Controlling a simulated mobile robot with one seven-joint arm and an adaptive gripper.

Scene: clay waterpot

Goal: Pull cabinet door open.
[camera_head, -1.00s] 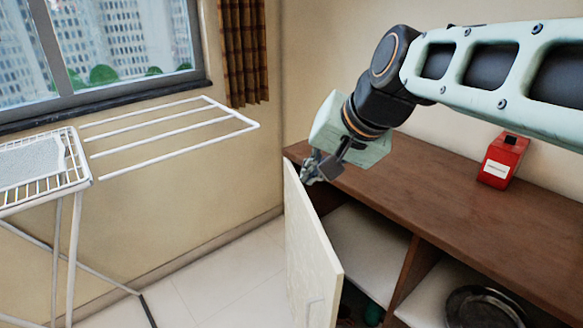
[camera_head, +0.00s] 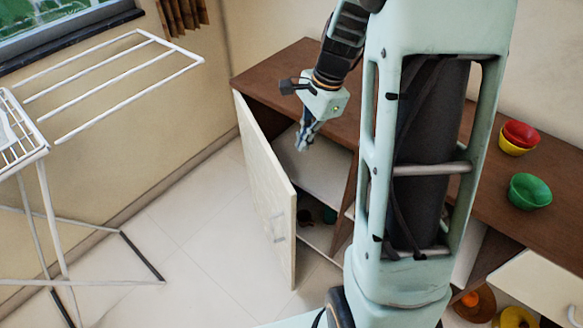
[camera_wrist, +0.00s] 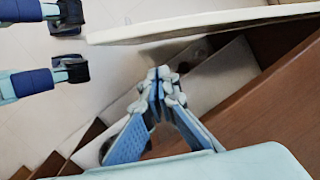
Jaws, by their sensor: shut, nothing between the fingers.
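The cream cabinet door (camera_head: 266,185) stands swung open at the left end of the brown cabinet, with a metal handle (camera_head: 278,228) on its outer face near the free edge. My gripper (camera_head: 301,148) points down with its fingers shut and empty, in front of the open compartment on the inner side of the door. It looks apart from the door. In the wrist view my gripper (camera_wrist: 160,72) has its fingertips together, and the door (camera_wrist: 200,25) shows edge-on above them. The compartment's shelf (camera_head: 318,170) is in view; my arm hides the middle of the cabinet.
Red (camera_head: 521,133) and green (camera_head: 530,190) bowls stand on the brown cabinet top at the right. A white drying rack (camera_head: 38,150) stands at the left. Tiled floor between the rack and the door is free. Dark items sit low in the compartment.

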